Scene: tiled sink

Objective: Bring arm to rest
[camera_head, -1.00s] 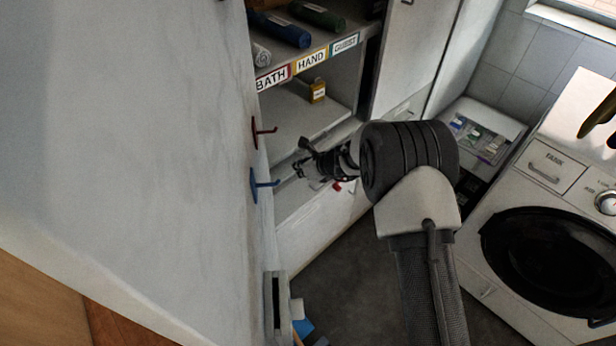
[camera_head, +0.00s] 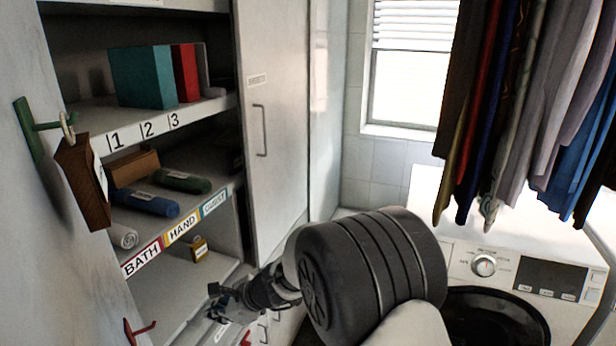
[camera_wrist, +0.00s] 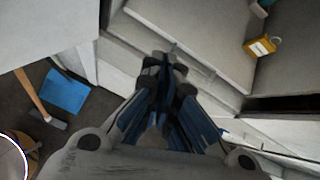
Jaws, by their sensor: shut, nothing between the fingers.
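My gripper (camera_head: 222,302) is at the end of my arm, in front of the lower shelves of the cabinet, and looks empty. In the wrist view its fingers (camera_wrist: 165,75) come together at the tips, shut with nothing between them. The shelf edge and a pale floor-level panel lie beyond the fingertips. My arm's large black joint hides part of the cabinet base and the washing machine in the head view.
A washing machine (camera_head: 453,268) stands at right under hanging clothes (camera_head: 540,100). A blue dustpan-like piece (camera_wrist: 65,92) lies on the floor.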

